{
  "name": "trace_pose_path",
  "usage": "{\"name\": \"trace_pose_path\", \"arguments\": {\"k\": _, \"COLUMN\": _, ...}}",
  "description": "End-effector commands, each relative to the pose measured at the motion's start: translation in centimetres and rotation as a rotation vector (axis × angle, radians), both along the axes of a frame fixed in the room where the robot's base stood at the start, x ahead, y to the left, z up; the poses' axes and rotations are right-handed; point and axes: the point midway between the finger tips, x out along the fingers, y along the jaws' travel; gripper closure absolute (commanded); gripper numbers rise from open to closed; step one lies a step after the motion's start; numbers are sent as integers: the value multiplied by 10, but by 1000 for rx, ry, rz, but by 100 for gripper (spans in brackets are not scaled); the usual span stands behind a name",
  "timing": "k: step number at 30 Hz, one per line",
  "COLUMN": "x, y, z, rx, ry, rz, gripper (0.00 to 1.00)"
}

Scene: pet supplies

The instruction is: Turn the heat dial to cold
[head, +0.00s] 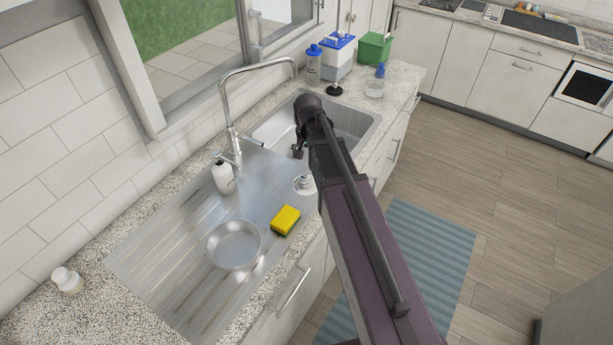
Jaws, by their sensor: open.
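A small white round piece with a grey centre (303,185) sits on the drainboard's edge beside the sink. It looks like the heat dial, but its markings are too small to read and my arm partly covers its right side. My gripper (298,152) is open above the front part of the sink basin, just beyond the dial and apart from it in the picture. My arm hides part of the gripper.
A tall faucet (228,105) stands behind the sink (358,122). The metal drainboard (165,245) holds a white bottle (222,177), a yellow sponge (286,220) and a round metal dish (234,245). Bottles and boxes stand beyond the sink.

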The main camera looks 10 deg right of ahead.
Motion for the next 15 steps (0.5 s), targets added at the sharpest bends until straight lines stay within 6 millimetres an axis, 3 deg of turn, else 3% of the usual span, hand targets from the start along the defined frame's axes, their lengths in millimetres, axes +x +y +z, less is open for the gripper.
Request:
{"name": "trace_pose_path", "arguments": {"k": 1, "x": 13, "y": 0, "z": 3, "rx": 0, "ry": 0, "rz": -24, "gripper": 2}}
{"name": "trace_pose_path", "arguments": {"k": 4, "x": 21, "y": 0, "z": 5, "rx": 0, "ry": 0, "rz": -58, "gripper": 2}}
{"name": "trace_pose_path", "arguments": {"k": 15, "x": 22, "y": -1, "z": 4, "rx": 0, "ry": 0, "rz": -71, "gripper": 2}}
